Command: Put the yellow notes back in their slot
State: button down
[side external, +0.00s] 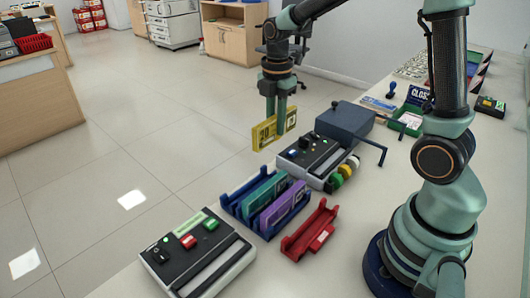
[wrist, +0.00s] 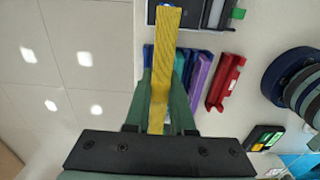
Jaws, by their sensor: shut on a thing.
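My gripper (side external: 276,112) is shut on the yellow notes (side external: 261,135), a flat upright bundle held in the air, up and beyond the blue tray. In the wrist view the yellow notes (wrist: 167,45) stand edge-on between the two green fingers (wrist: 164,85). The blue slotted tray (side external: 233,209) sits at the counter's far edge, below the gripper. Teal notes (side external: 261,194) and purple notes (side external: 283,208) stand in it. A bare part of the tray shows to the left of the teal notes. In the wrist view the yellow notes partly hide the tray.
A red holder (side external: 310,232) lies right of the tray. A dark-topped device (side external: 196,250) stands in front, and another (side external: 312,158) stands behind, with coloured rolls at its side. A blue-grey box (side external: 344,121) with a crank is farther back. Bare counter lies around the red holder.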

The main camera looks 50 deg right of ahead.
jog(key=shift+w+a+f, duration=0.25)
jog(key=shift+a+f, duration=1.15)
jog(key=shift+f, duration=0.15)
jog(key=shift+w+a+f, duration=0.2)
jog(key=shift+a+f, duration=1.15)
jog(key=shift+f, duration=0.15)
jog(key=shift+w+a+f, duration=0.25)
jog(key=shift+a+f, duration=1.15)
jog(key=shift+f, duration=0.15)
jog(key=shift+f, duration=0.15)
jog(key=shift+f, duration=2.05)
jog(key=c, duration=0.7)
grip_release()
jog(key=shift+r, duration=0.1)
jog(key=shift+r, duration=3.45)
